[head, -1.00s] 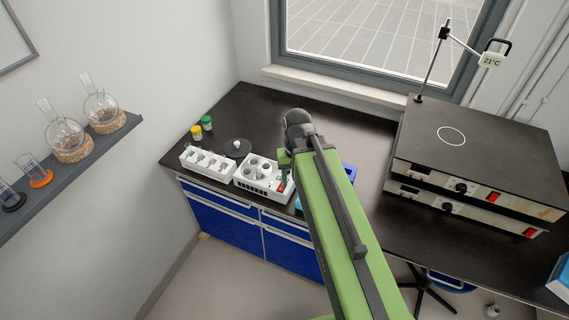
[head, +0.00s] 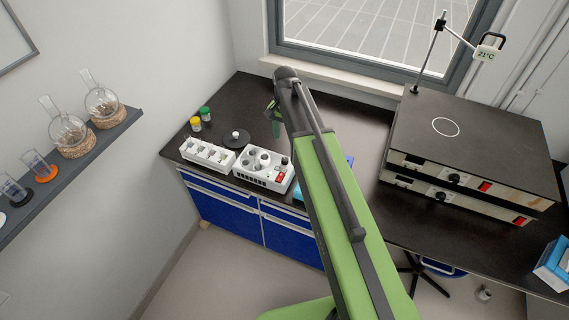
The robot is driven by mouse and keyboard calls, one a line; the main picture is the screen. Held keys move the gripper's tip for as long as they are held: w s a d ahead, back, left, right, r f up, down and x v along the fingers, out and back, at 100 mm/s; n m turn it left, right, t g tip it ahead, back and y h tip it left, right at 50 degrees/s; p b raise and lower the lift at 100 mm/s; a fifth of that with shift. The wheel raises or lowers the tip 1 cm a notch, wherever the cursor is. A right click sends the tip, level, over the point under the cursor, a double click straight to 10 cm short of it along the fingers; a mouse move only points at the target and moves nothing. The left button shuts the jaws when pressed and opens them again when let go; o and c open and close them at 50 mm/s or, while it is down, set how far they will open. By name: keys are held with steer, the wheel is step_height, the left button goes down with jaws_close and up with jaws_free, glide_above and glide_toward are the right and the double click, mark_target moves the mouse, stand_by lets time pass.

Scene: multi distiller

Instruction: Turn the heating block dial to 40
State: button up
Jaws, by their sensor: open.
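The white heating block (head: 245,176) stands on the black bench, with several round wells in its top. A small dark dial (head: 285,161) sticks up at its right end, near a red switch (head: 279,177). The number the dial points to is too small to read. My gripper (head: 274,113) is over the bench, behind the heating block in the picture and apart from the dial. It is open with nothing seen in it, and my arm partly hides it.
A white rack (head: 207,156) stands left of the heating block, with a dark round lid (head: 236,139) behind. Yellow (head: 195,124) and green (head: 205,113) capped bottles stand farther left. A blue object (head: 349,164) is partly hidden by my arm. Stacked hotplates (head: 480,140) stand at right.

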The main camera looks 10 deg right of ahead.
mark_target(285, 159)
step_height(285, 159, down, 12)
steer(key=b, duration=1)
steer(key=shift+r, duration=0.1)
steer(key=shift+c, duration=0.2)
jaws_close()
